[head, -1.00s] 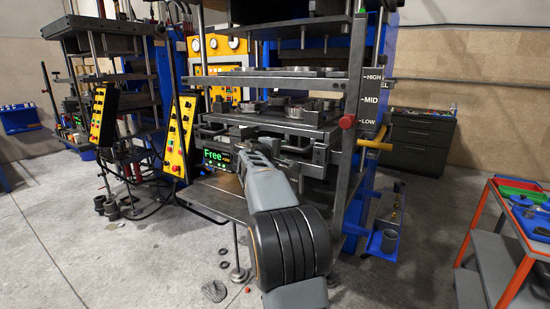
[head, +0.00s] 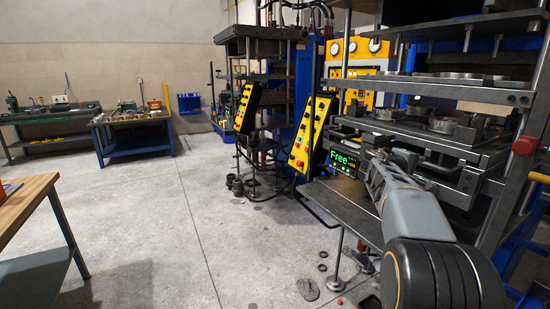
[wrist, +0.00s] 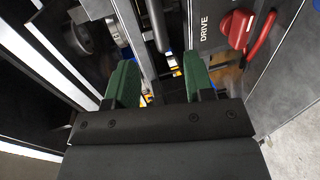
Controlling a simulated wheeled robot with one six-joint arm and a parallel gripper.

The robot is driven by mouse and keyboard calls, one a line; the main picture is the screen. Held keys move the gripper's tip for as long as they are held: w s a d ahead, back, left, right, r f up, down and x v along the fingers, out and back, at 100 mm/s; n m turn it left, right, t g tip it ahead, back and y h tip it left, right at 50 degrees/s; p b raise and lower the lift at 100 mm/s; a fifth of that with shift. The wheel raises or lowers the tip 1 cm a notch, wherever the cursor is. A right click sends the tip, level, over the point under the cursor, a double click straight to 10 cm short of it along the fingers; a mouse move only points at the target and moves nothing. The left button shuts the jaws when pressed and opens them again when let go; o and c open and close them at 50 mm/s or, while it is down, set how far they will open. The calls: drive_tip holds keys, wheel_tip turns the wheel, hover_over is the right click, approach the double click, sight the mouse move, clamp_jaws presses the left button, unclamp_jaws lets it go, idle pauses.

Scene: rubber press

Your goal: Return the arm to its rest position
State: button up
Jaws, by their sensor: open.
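My gripper shows in the wrist view (wrist: 162,84) with two green fingers set well apart. Nothing is between the fingers. My grey arm reaches from the lower right of the head view toward the rubber press (head: 440,135). The arm's far end is in front of the press's lower plates, near the green "Free" display (head: 341,162). In the head view the fingers are too small and hidden to make out. In the wrist view a red handle (wrist: 242,28) on a grey panel marked "DRIVE" is to the right of the fingers, apart from them.
Yellow control boxes (head: 313,133) stand left of my arm. A grey shelf (head: 345,208) juts out below the arm. Rings and a red piece lie on the floor by its leg. A wooden table (head: 25,205) is at the left edge. The floor (head: 190,215) between is clear.

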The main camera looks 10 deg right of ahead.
drive_tip(key=s+a+f+m+g+y, duration=0.1)
drive_tip(key=s+a+f+y, duration=0.2)
drive_tip(key=a+f, duration=0.3)
drive_tip(key=s+a+f+m+g+y, duration=0.1)
drive_tip(key=s+a+f+y, duration=0.25)
drive_tip(key=f, duration=0.45)
drive_tip(key=s+a+f+y+p, duration=0.2)
drive_tip(key=s+a+y, duration=0.2)
drive_tip(key=s+a, duration=0.4)
drive_tip(key=s+a+f+m+y+p, duration=0.1)
drive_tip(key=s+a+y, duration=0.3)
drive_tip(key=s+a, duration=0.5)
drive_tip(key=a+f+p, duration=0.1)
drive_tip(key=a, duration=0.5)
drive_tip(key=shift+a+f+m+t, duration=0.3)
drive_tip(key=shift+a+f, duration=0.05)
drive_tip(key=shift+y, duration=0.25)
drive_tip(key=shift+c, duration=0.6)
drive_tip(key=shift+a, duration=0.15)
